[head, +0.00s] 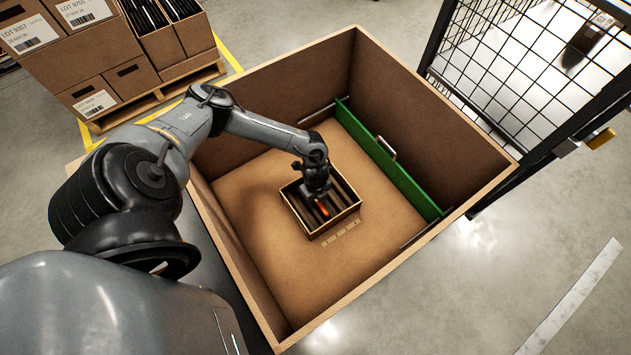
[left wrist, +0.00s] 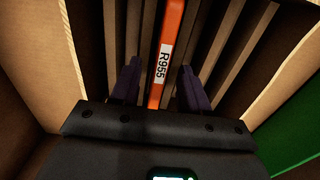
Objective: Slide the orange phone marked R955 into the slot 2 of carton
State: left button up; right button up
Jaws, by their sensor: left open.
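The orange phone (head: 322,208) stands edge-up among the dividers of the small carton (head: 336,227); I cannot tell its slot number. In the left wrist view the phone (left wrist: 172,35) shows its white R955 label, and dark dividers run along both sides of it. My left gripper (head: 318,193) is over the carton with its wrist partly hiding the slots. In the left wrist view my left gripper (left wrist: 160,85) is open, one dark finger on each side of the phone, with gaps between. The phone's lower part is hidden. My right gripper is not in view.
The carton sits inside a large, tall-walled brown box (head: 250,240). A green panel with a handle (head: 388,150) stands along the box's right side. Small tan tags (head: 341,235) lie in front of the carton. Stacked cartons (head: 110,60) and a wire fence (head: 530,70) stand outside.

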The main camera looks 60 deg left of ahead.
pick_arm(q)
notch_tip(320, 180, up, 11)
jog(key=p, duration=0.4)
jog(key=shift+f, duration=0.2)
jog(key=shift+r, duration=0.15)
notch_tip(320, 180, up, 7)
jog(key=p, duration=0.8)
